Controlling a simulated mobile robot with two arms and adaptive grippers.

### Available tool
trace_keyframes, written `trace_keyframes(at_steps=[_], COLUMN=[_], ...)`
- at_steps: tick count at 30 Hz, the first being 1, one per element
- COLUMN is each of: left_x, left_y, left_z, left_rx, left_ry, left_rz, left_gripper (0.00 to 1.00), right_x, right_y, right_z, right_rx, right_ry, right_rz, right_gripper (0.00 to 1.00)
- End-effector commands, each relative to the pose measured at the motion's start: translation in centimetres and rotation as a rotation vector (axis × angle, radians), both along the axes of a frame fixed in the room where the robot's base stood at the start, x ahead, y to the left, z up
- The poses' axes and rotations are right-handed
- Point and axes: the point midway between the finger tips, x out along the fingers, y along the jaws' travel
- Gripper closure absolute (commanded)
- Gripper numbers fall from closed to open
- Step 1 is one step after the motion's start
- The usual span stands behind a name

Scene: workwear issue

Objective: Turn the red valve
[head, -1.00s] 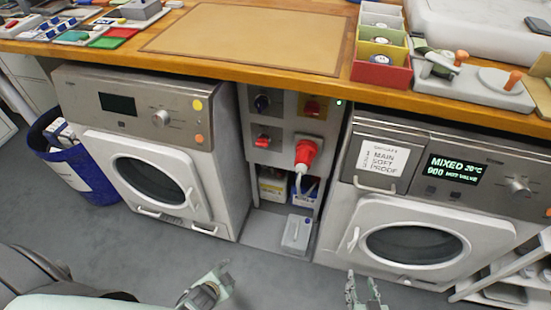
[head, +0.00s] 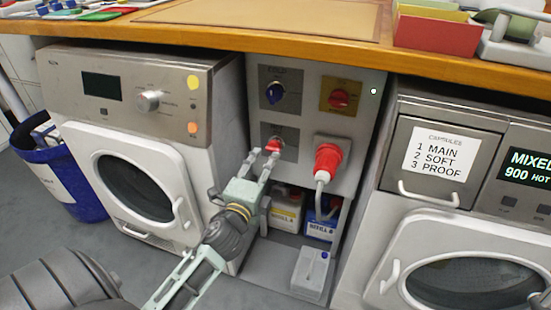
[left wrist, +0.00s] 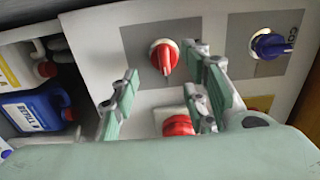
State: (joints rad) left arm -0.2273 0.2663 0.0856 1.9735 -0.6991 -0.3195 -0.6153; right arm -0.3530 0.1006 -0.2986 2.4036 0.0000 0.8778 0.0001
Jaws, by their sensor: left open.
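The red valve is a small red knob (head: 273,146) on a grey plate, low on the left of the panel between the two machines. In the left wrist view the red knob (left wrist: 164,57) has a white mark across it and lies in the gap between my fingers. My left gripper (head: 261,163) is open and empty, its fingertips just below and in front of the knob. They partly cover the knob's plate; whether they touch the knob I cannot tell. The left gripper's fingers (left wrist: 160,88) also frame the wrist view. My right gripper is not in view.
On the same panel are a blue knob (head: 274,93), another red knob (head: 340,98) on a yellow plate and a large red plug (head: 327,160) with a cable. Canisters (head: 286,212) stand below. Washing machines (head: 140,90) flank the panel; a wooden worktop (head: 220,33) overhangs it.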

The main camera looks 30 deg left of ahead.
Motion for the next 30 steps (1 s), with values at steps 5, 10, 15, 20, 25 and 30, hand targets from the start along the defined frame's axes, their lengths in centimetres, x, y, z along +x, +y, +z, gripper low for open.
trace_keyframes(at_steps=[5,10,15,20,25,30], left_x=[3.1,5.1,5.9,5.9,5.9,5.9], left_y=[0.7,1.2,1.4,1.4,1.4,1.4], left_z=[0.0,-0.1,-0.1,-0.1,-0.1,-0.1], left_rx=[0.002,-0.001,-0.001,-0.002,-0.002,-0.003], left_ry=[-0.003,0.0,0.002,0.003,0.001,0.002], left_rz=[-0.001,-0.001,-0.001,-0.001,-0.001,-0.001], left_gripper=[0.58,0.58,0.58,0.58,0.67,0.82], right_x=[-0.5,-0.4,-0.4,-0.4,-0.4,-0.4], right_y=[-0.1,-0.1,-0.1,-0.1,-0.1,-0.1], right_z=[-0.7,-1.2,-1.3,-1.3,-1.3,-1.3], right_rx=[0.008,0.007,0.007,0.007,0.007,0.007], right_ry=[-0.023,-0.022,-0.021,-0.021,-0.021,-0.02], right_rz=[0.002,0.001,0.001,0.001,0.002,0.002], right_gripper=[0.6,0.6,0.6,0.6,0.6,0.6])
